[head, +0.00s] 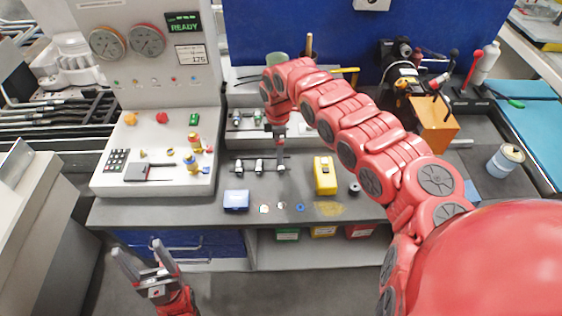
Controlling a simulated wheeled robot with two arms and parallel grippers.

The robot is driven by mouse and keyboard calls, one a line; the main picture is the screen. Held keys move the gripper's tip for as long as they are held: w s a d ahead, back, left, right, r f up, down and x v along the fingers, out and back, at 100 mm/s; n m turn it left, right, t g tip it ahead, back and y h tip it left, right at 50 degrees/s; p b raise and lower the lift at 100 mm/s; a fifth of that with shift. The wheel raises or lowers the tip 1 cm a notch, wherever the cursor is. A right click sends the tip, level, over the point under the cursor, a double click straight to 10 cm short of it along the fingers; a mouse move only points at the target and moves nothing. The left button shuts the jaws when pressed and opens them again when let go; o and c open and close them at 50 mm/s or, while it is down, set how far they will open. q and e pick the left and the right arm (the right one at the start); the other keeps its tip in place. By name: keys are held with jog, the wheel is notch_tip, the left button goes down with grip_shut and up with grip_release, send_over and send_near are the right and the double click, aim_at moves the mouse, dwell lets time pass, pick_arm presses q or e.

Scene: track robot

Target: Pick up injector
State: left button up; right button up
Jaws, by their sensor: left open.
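Small silver and black injectors stand in a row on the workbench (190,212); one of them (259,166) is at the row's middle. More similar parts (236,121) sit in a row behind. My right gripper (280,163) points down at the right end of the front row, at the end of my long red arm. It is small and dark there, and I cannot tell whether it touches or holds the end injector. My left gripper (140,248) is at the lower left, in front of the bench, with its grey fingers apart and empty.
A yellow device (325,175) and a blue box (236,200) stand on the bench near the row. A white control panel (150,190) with buttons and knobs is at left. An orange box (437,124) stands at right. Small flat parts lie along the front edge.

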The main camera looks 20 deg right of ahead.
jog(key=shift+f, duration=0.9)
jog(key=shift+s+d+f+p, duration=0.1)
jog(key=shift+f+p, duration=0.5)
jog(key=shift+p, duration=0.1)
jog(key=f+p, duration=0.1)
jog(key=f, duration=0.2)
jog(key=shift+d+f, duration=0.3)
jog(key=shift+f, duration=0.4)
jog(key=c, duration=1.4)
jog(key=shift+r, duration=0.1)
